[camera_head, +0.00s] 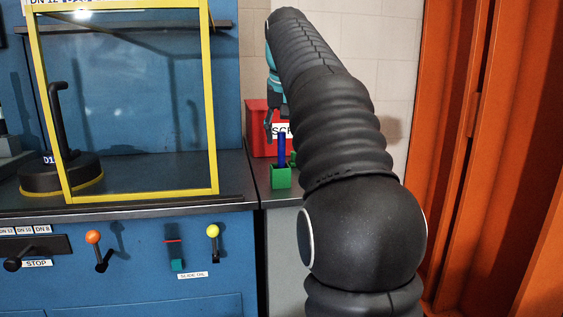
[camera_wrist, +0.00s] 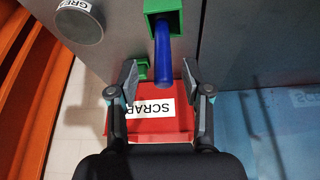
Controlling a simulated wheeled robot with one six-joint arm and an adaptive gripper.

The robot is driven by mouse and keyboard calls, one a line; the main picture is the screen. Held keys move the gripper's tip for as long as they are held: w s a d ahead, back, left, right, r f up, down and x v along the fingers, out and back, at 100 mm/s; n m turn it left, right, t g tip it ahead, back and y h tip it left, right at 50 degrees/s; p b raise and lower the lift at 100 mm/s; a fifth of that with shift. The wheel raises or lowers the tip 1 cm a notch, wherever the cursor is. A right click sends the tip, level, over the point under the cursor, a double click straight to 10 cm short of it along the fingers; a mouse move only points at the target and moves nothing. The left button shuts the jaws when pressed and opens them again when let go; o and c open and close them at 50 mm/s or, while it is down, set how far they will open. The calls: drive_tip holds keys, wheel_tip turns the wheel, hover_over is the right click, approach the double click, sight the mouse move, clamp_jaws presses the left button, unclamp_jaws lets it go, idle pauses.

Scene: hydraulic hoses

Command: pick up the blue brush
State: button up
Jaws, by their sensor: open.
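The blue brush (camera_head: 282,149) stands upright in a small green holder (camera_head: 281,178) on the grey counter in the head view. In the wrist view the blue brush (camera_wrist: 162,58) rises from the green holder (camera_wrist: 161,8), its handle end pointing toward my gripper. My gripper (camera_wrist: 160,75) is open, with one finger on each side of the brush's end and gaps between them. In the head view my gripper (camera_head: 272,122) is partly hidden behind my arm, close beside the brush. The brush's lower end is hidden inside the holder.
A red bin labelled SCRAP (camera_wrist: 150,130) stands by the counter's edge below the fingers in the wrist view. A round grey can (camera_wrist: 80,24) is at upper left. A yellow-framed guard (camera_head: 212,110) stands left. An orange cabinet (camera_head: 490,150) is at right.

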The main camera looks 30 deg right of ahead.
sight(281, 151)
drive_tip(key=shift+a+b+x, duration=0.15)
drive_tip(key=shift+b+x, duration=0.1)
drive_tip(key=shift+x, duration=1.05)
drive_tip(key=shift+a+b+x, duration=0.1)
drive_tip(key=shift+b+x, duration=0.1)
drive_tip(key=shift+x, duration=1.15)
clamp_jaws()
